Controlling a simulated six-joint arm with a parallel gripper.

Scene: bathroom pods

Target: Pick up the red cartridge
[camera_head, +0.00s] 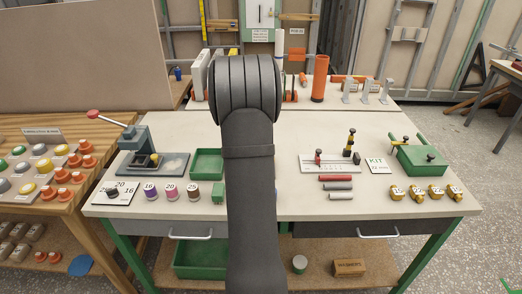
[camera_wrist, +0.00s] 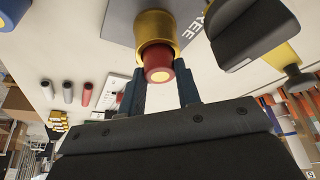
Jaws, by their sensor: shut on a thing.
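The red cartridge (camera_wrist: 158,64) shows in the wrist view as a short red cylinder with a yellow disc on its near end. A wider brass-coloured collar (camera_wrist: 156,24) surrounds or adjoins its far end; I cannot tell which. My gripper (camera_wrist: 162,86) has one dark blue finger on each side of the red cartridge and is shut on it. The contact of the fingertips is partly hidden. In the head view my own arm covers the gripper and the cartridge.
A grey lettered plate (camera_wrist: 119,22) lies beside the collar. A dark block with brass parts (camera_wrist: 252,36) stands close on the right. Red, grey and white rods (camera_head: 338,187) lie on the workbench (camera_head: 290,205). A lever press (camera_head: 136,143) stands at the left.

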